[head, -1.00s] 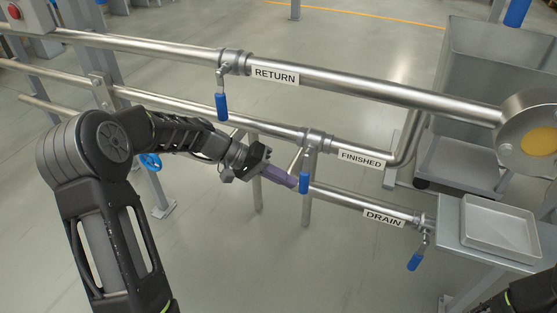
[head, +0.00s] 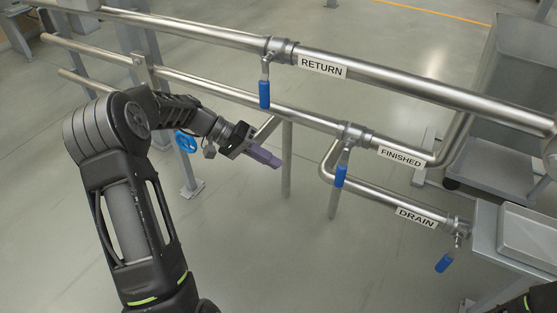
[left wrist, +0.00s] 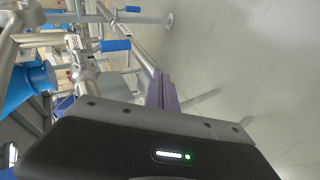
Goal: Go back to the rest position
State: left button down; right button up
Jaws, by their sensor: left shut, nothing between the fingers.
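My left gripper (head: 264,157) has purple fingers that are shut with nothing between them. It hangs in free space in front of the pipes, to the left of the FINISHED valve's blue handle (head: 340,175) and apart from it. My left arm is bent, with its elbow at the left of the head view. In the left wrist view the purple fingers (left wrist: 162,92) point away over the grey floor. The blue handles of the RETURN (head: 264,95), FINISHED and DRAIN (head: 444,262) valves all hang downward. My right gripper is not in view.
Steel pipes labelled RETURN (head: 322,67), FINISHED (head: 400,156) and DRAIN (head: 416,217) run across the head view. A metal tray (head: 528,240) stands at the right, with a grey bin (head: 510,90) behind it. The floor below the left gripper is clear.

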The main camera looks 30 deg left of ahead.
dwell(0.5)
